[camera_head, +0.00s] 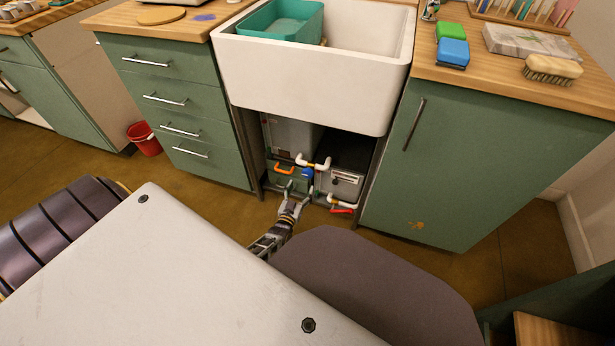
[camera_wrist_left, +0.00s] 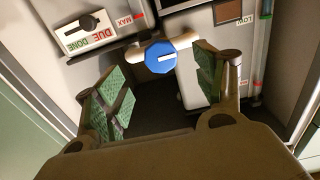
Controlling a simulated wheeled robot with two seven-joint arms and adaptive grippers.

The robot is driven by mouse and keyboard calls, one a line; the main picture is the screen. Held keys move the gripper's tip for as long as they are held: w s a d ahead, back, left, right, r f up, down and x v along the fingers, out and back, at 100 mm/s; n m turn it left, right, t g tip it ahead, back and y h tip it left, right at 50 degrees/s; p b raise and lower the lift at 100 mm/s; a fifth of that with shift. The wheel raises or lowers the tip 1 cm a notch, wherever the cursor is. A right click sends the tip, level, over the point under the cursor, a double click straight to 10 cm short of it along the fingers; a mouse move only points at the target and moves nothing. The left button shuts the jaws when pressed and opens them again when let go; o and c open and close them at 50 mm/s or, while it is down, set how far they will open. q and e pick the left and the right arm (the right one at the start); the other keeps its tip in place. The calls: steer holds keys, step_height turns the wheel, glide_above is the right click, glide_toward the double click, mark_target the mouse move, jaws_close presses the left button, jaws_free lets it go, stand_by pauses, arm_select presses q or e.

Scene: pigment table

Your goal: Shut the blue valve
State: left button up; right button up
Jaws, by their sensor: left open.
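The blue valve (camera_head: 308,173) sits low in the open space under the sink, on the white piping. In the left wrist view it is a blue knob (camera_wrist_left: 159,57) with a short white bar across its face and a white pipe end on each side. My left gripper (camera_head: 294,191) reaches in just in front of it. In the left wrist view the two green-padded fingers (camera_wrist_left: 158,92) are spread apart, with nothing between them. The knob shows beyond the fingertips, between them in the picture; no touch is visible. My right gripper is in neither view.
An orange handle (camera_head: 284,170) is left of the valve and a red handle (camera_head: 342,211) low on its right. A panel with a DUE/DONE label (camera_wrist_left: 86,34) is beside the knob. Green drawers (camera_head: 185,115) and a green cupboard door (camera_head: 470,160) flank the opening. The sink (camera_head: 310,88) overhangs it.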

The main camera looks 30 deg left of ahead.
mark_target(307, 176)
arm_select(q)
steer(key=shift+b+x, duration=1.75)
steer(key=shift+x, duration=2.7)
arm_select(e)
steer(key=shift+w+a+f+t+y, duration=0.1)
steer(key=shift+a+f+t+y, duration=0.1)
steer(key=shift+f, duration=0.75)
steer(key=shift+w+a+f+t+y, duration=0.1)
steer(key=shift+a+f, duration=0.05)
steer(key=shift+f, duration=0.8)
arm_select(q)
steer(key=c, duration=1)
